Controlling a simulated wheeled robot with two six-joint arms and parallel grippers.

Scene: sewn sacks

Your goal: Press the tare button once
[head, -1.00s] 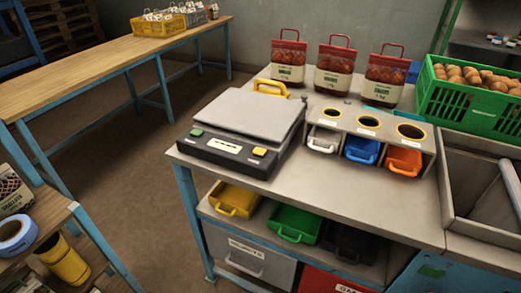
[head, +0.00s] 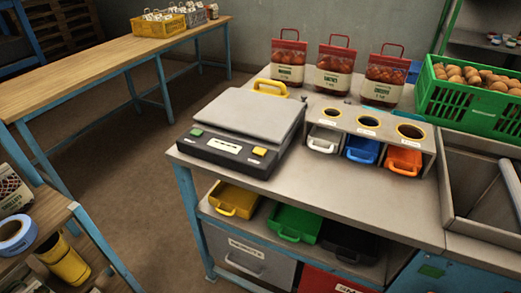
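A scale (head: 243,118) with a flat grey plate and a dark front panel stands at the left end of the grey workbench. Its front panel carries a green button (head: 197,133) on the left, a white display (head: 224,145) in the middle and a yellow button (head: 259,151) on the right. The labels are too small to read, so I cannot tell which button is tare. The scale plate is empty. Neither of my grippers shows in the head view.
Three red sacks (head: 334,70) stand behind a holder with round holes and white, blue and orange bins (head: 404,160). A green crate (head: 465,112) of brown round items stands at right. A yellow handle (head: 270,87) is behind the scale. The bench front (head: 330,215) is clear.

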